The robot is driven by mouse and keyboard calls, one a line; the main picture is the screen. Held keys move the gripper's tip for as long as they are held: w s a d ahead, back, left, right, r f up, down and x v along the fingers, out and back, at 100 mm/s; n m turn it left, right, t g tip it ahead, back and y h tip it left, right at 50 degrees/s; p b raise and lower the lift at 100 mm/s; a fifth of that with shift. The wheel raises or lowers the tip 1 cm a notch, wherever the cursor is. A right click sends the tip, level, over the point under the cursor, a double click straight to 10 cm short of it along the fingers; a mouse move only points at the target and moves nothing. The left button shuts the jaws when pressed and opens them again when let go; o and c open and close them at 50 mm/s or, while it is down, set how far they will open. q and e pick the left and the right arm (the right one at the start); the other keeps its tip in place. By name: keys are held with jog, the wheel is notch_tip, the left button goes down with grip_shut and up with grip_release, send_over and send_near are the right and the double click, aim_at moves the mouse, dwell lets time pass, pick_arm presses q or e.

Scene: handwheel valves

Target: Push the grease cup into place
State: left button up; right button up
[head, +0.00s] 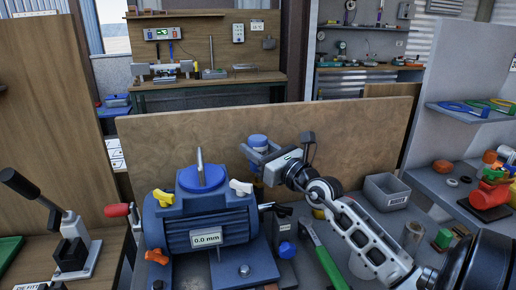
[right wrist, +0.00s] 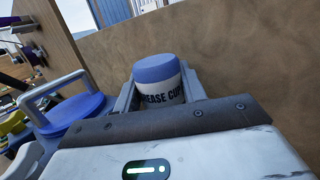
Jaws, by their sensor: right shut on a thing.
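The grease cup (right wrist: 160,86) is a white cylinder with a blue cap and dark "GREASE CUP" lettering. In the right wrist view it stands between the two jaws of my right gripper (right wrist: 158,98), which is shut on it. In the head view the cup's blue cap (head: 258,142) shows above my right gripper (head: 262,158), held behind and to the right of the blue motor-like housing (head: 206,220). The housing has a blue round top with a grey bar and a "0.0 mm" label. The cup's lower end is hidden. My left gripper is not in view.
A wooden panel (head: 360,130) stands close behind the cup. A grey bin (head: 386,192) and a green-handled tool (head: 320,252) lie to the right. A black lever press (head: 60,225) stands at left.

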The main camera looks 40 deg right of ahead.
jog(key=shift+f+b, duration=0.9)
jog(key=shift+f, duration=0.15)
